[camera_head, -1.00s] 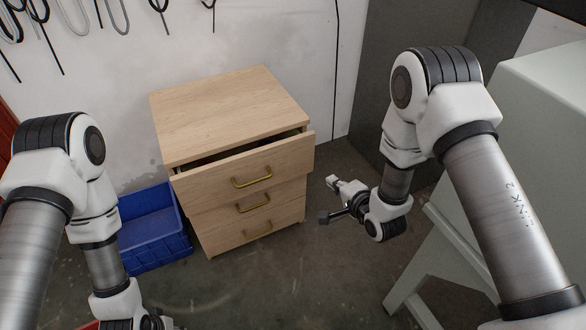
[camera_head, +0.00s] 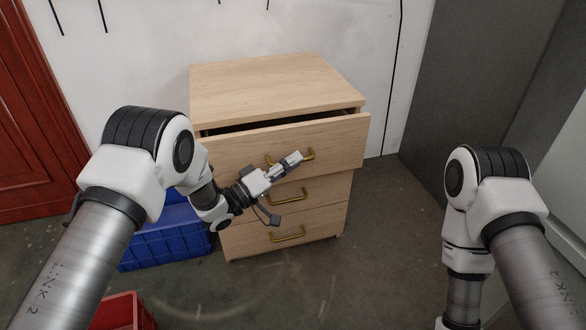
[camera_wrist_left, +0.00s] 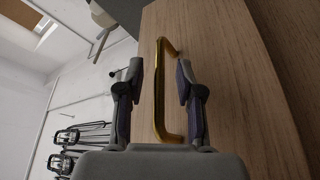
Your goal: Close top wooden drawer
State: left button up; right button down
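A light wooden cabinet (camera_head: 270,85) with several drawers stands against the wall. Its top drawer (camera_head: 340,143) is partly pulled out, with a dark gap behind its front panel. The top drawer's brass handle (camera_head: 308,155) is partly hidden by my left gripper (camera_head: 296,160). In the left wrist view, my left gripper (camera_wrist_left: 160,85) is open, with one finger on each side of a brass handle (camera_wrist_left: 162,100) and a visible gap to each. My right gripper is out of view; only its arm shows at the lower right.
Two lower drawers with brass handles (camera_head: 288,235) look shut. A blue crate (camera_head: 165,245) stands left of the cabinet, and a red bin (camera_head: 120,312) sits at the bottom left. The floor (camera_head: 370,250) right of the cabinet is clear.

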aim_at(285, 154)
pick_arm(q)
jog(key=shift+w+d+r, duration=0.1)
jog(key=shift+w+d, duration=0.15)
jog(key=shift+d, duration=0.05)
grip_shut()
jog(key=shift+w, duration=0.1)
jog(key=w, duration=0.1)
jog(key=w+a, duration=0.1)
jog(key=w, duration=0.1)
jog(key=shift+w+a, duration=0.15)
jog(key=shift+w, duration=0.15)
jog(key=shift+w+a+r, duration=0.1)
jog(key=shift+w+r, duration=0.05)
jog(key=shift+w, duration=0.05)
grip_release()
jog(key=shift+w, duration=0.1)
